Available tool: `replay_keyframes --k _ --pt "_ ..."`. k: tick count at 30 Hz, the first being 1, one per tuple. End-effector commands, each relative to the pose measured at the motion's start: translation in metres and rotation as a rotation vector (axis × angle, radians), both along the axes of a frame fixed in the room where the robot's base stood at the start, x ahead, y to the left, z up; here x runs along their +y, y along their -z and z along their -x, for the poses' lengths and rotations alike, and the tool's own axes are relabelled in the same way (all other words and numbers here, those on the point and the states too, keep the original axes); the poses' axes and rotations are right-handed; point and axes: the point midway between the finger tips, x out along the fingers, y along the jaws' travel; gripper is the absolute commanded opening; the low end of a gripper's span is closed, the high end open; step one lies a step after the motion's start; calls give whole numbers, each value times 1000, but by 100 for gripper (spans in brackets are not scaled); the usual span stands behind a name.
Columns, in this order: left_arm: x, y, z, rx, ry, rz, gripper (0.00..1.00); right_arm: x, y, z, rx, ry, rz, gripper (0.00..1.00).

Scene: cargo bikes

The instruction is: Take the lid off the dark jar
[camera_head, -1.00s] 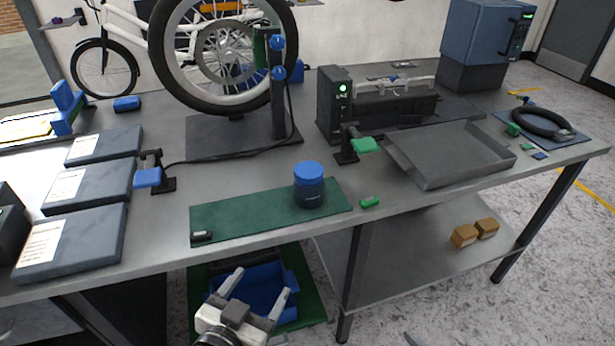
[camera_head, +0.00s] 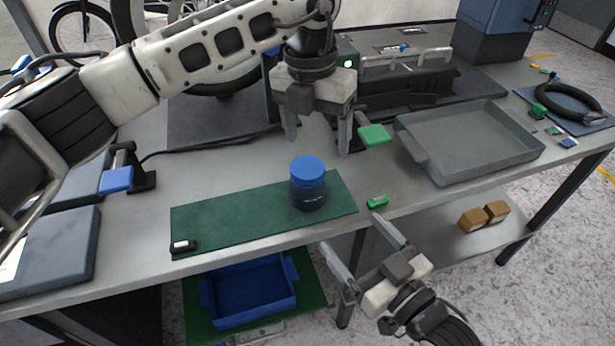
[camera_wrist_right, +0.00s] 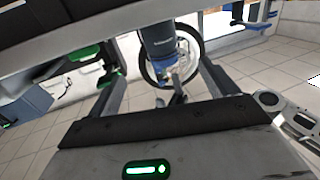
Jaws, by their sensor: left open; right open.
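The dark jar (camera_head: 309,197) stands upright on a green mat (camera_head: 235,220) near the table's front edge. Its blue lid (camera_head: 308,171) is on top. My left gripper (camera_head: 318,140) is open and empty, pointing down above and behind the jar in the head view. My right gripper (camera_head: 350,235) is open and empty, in front of the table edge, lower and to the right of the jar. In the right wrist view the jar (camera_wrist_right: 158,38) appears beyond and between the open fingers, apart from them.
A small green item (camera_head: 377,202) lies right of the mat, and a small black item (camera_head: 183,246) is at its left end. A grey tray (camera_head: 470,150) is to the right. A green-handled clamp (camera_head: 375,135) stands behind. A blue bin (camera_head: 250,290) is below the table.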

Motion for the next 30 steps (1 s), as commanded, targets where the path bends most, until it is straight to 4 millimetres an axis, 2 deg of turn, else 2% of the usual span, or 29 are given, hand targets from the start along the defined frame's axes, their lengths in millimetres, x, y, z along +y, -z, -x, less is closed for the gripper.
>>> replay_keyframes --k 3,8,24,30 --pt "12 -10 -9 -38 -23 -67 73 2 -2 -2 -8 -6 -4 85" --pt "14 -10 -10 -41 -26 -74 73 11 -3 -17 -11 -5 -6 85" --pt "13 -10 -9 -40 -23 -70 73 68 -3 -104 -10 -5 -5 85" --pt "13 -10 -9 -39 -23 -69 73 82 -2 -126 -8 -5 -5 85"
